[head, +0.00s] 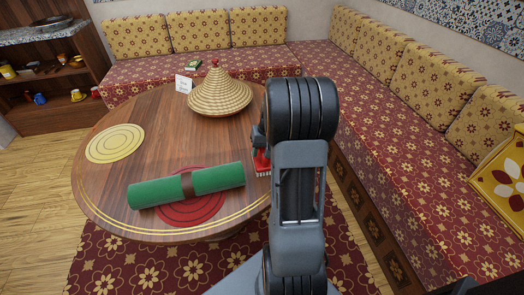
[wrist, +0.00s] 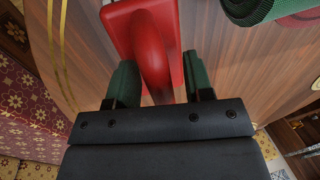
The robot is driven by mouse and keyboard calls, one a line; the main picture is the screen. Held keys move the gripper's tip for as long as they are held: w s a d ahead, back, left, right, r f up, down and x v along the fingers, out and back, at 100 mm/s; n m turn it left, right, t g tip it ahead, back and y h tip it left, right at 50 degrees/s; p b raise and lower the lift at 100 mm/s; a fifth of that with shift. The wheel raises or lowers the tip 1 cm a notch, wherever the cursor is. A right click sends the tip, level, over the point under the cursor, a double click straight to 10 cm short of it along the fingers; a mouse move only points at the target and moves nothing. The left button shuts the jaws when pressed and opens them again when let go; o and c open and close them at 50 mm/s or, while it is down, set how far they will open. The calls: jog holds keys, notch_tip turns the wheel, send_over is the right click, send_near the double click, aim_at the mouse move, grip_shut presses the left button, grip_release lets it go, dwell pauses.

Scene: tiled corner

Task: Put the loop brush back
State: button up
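The red loop brush (head: 262,164) is at the right side of the round wooden table (head: 140,125), bristles down, partly hidden behind my arm. In the wrist view, the brush's red block (wrist: 122,32) and its curved loop handle (wrist: 152,50) show. My gripper (wrist: 160,88) has its two green-padded fingers apart, one on each side of the handle. A gap shows on the right of the handle, and I see no clear grip. In the head view, my gripper is mostly hidden by my arm.
A woven cone lid (head: 220,93), a white card (head: 183,84) and a yellow mat (head: 115,143) are also on the table. A patterned bench (head: 390,150) borders the right.

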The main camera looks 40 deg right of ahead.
jog(key=shift+r, duration=0.15)
notch_tip(320, 180, up, 11)
jog(key=d+p, duration=0.2)
jog(key=p, duration=0.1)
jog(key=s+a+n, duration=0.1)
jog(key=s+a, duration=0.2)
jog(key=a, duration=0.4)
jog(key=s+a+r+n+t+h, duration=0.1)
jog(key=s+a+n, duration=0.1)
jog(key=s+a, duration=0.2)
jog(key=s+a+n+t+h, duration=0.1)
jog(key=s+a, duration=0.3)
jog(key=a, duration=0.7)
jog(key=shift+s+r+n, duration=0.15)
jog(key=shift+s+n, duration=0.1)
jog(key=shift+n, duration=0.25)
